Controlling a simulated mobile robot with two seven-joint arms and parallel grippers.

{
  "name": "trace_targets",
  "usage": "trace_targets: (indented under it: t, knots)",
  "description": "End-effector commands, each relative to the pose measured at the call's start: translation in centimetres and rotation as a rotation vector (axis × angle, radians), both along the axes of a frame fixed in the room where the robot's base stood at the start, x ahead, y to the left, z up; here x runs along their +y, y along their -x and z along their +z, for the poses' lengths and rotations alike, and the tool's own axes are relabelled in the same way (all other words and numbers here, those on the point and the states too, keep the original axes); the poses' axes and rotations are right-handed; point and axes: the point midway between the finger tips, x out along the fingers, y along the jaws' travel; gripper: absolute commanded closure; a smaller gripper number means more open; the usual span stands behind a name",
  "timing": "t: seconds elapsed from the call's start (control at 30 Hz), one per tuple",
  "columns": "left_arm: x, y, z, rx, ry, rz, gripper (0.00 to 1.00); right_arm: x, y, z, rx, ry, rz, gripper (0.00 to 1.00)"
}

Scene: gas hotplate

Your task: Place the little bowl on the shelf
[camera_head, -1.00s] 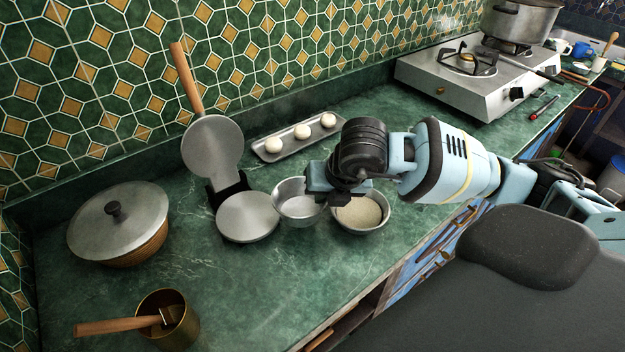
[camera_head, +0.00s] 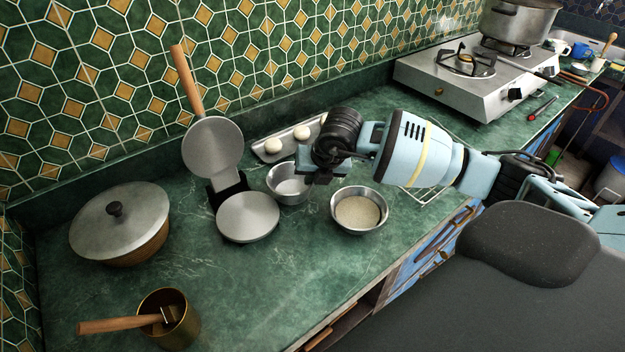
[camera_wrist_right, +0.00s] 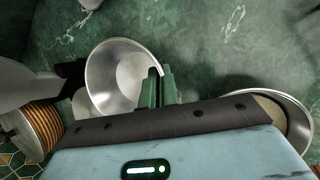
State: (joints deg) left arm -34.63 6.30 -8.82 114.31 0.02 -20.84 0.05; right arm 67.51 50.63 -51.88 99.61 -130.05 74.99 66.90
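The little bowl (camera_head: 287,186) is an empty metal bowl over the green counter, between the round press and the rice-like filled bowl. It also shows in the right wrist view (camera_wrist_right: 112,80), tilted in that picture. My right gripper (camera_head: 318,174) is at the bowl's right rim. In the wrist view its green fingers (camera_wrist_right: 158,90) are close together with the rim between them. Whether the bowl's base touches the counter is hard to tell. I cannot clearly identify the shelf; an open space (camera_head: 352,322) shows under the counter's front edge. My left gripper is not in view.
A second metal bowl (camera_head: 358,211) with pale grainy contents stands just right of the gripper. The open press (camera_head: 247,217) is close left. A tray of pale balls (camera_head: 270,153) lies behind. A lidded pot (camera_head: 118,225) and brass pot (camera_head: 170,318) stand left. Front middle counter is clear.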

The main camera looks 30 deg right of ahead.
Motion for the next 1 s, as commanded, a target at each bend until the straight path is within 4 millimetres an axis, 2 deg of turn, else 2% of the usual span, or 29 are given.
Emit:
trace_targets:
  t: [0.1,0.47,0.67,1.0]
  knots:
    - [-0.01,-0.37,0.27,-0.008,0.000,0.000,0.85,0.00,-0.03,-1.09,-0.001,-0.001,-0.001,1.00]
    - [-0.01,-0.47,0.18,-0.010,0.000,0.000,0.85,0.02,-0.01,-1.56,0.000,0.000,-0.001,1.00]
    - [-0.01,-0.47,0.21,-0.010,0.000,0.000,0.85,0.01,0.00,-1.51,0.000,0.000,0.000,0.76]
    - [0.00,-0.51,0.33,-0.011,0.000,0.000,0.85,0.00,-0.03,-1.03,-0.002,0.000,0.000,0.76]
